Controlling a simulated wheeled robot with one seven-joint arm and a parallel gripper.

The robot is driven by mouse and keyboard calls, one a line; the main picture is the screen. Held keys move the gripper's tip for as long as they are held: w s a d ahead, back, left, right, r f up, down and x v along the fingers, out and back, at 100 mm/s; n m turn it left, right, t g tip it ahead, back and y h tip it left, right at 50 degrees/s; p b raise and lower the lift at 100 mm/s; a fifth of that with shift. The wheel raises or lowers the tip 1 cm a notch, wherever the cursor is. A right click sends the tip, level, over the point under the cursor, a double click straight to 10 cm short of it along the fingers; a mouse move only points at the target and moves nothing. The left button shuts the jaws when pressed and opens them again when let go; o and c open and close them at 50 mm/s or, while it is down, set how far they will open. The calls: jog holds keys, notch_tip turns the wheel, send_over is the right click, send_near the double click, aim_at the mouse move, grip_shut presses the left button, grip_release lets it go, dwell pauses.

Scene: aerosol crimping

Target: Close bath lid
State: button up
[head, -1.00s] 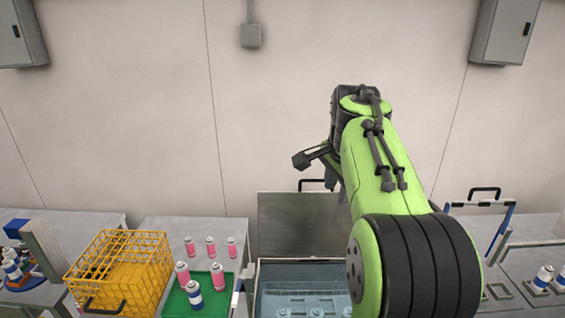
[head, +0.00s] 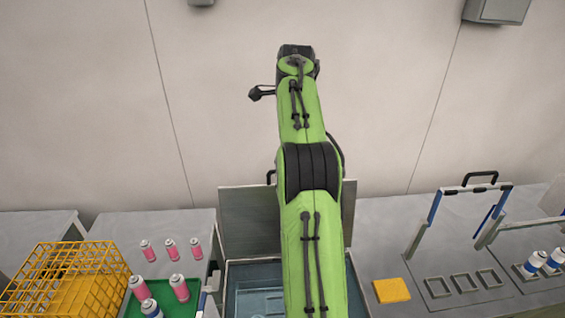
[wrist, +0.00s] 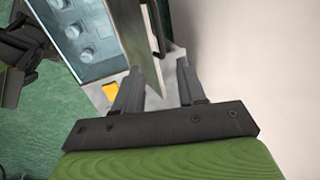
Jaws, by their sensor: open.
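The bath (head: 234,292) is an open metal tank with bluish liquid at the bottom centre of the head view. Its grey lid (head: 240,222) stands upright, open, at the back, with a dark handle (head: 270,177) on its top edge. My arm covers part of the lid and bath. In the wrist view the bath (wrist: 84,35) lies at upper left, and the lid handle (wrist: 157,30) shows beyond the fingers. My gripper (wrist: 162,92) is open, with nothing visible between its fingers. It is apart from the handle; the head view hides its fingers.
A yellow wire basket (head: 60,280) and a green tray (head: 190,293) with pink cans are left of the bath. A yellow block (head: 391,290) and a blue-grey frame (head: 435,207) with a black handle are right. The wall is close behind the lid.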

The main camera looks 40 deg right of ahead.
jog(key=b+x, duration=0.2)
jog(key=x, duration=1.3)
jog(key=shift+s+a+b, duration=0.15)
jog(key=shift+b, duration=0.2)
grip_shut()
